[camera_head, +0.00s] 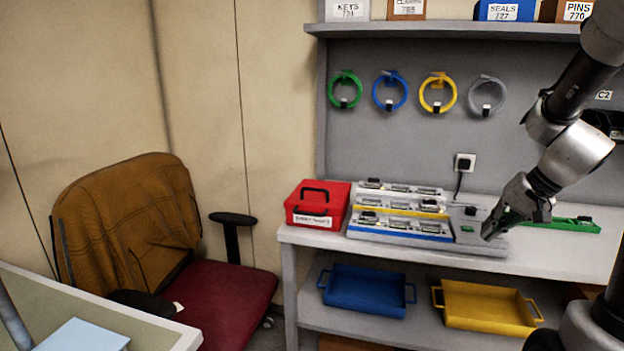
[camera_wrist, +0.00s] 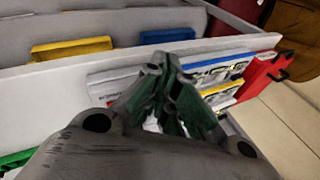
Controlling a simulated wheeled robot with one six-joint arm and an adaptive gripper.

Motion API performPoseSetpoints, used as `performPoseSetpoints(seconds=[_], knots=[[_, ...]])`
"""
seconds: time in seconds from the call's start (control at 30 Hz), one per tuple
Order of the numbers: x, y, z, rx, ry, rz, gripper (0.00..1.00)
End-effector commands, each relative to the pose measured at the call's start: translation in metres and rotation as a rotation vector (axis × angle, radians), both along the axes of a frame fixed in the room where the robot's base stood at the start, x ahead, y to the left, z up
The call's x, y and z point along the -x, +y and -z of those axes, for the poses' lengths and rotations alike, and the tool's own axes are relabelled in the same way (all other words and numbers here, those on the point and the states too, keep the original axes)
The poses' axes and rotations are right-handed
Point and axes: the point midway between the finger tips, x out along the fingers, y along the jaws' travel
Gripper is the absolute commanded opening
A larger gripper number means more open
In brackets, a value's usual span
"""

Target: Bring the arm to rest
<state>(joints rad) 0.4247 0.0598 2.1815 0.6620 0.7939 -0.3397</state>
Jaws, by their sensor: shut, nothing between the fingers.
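My gripper (camera_head: 489,234) hangs at the right of the head view, over the right part of the grey workbench (camera_head: 560,256). Its fingers are together, with nothing seen between them. In the wrist view my gripper (camera_wrist: 163,68) points toward the bench and the pump rack. The rack (camera_head: 400,236) holds several small devices in white, yellow and blue rows. A grey unit (camera_head: 470,231) with a small green display joins its right end, close to or behind my fingertips; the gap cannot be told.
A red box (camera_head: 317,205) stands left of the rack. A green strip (camera_head: 570,225) lies at right. Blue (camera_head: 365,290) and yellow (camera_head: 486,307) trays sit on the lower shelf. Coloured cable loops (camera_head: 438,92) hang behind. A chair (camera_head: 130,225) and pale table (camera_head: 80,310) stand left.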

Motion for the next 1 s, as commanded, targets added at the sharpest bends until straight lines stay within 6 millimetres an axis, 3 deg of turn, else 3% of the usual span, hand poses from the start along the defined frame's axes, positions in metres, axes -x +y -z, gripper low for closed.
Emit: performPoseSetpoints(seconds=[0.03,0.3,0.43,0.53,0.7,1.0], knots=[[0.022,0.008,-0.008,0.026,0.035,-0.030,0.00],[0.139,0.028,-0.046,0.278,0.156,-0.206,0.00],[0.177,0.030,-0.064,0.424,0.111,-0.310,0.00],[0.189,0.036,-0.075,0.488,0.038,-0.371,0.00],[0.192,0.050,-0.091,0.510,-0.068,-0.414,0.00],[0.190,0.054,-0.093,0.510,-0.080,-0.430,0.00]])
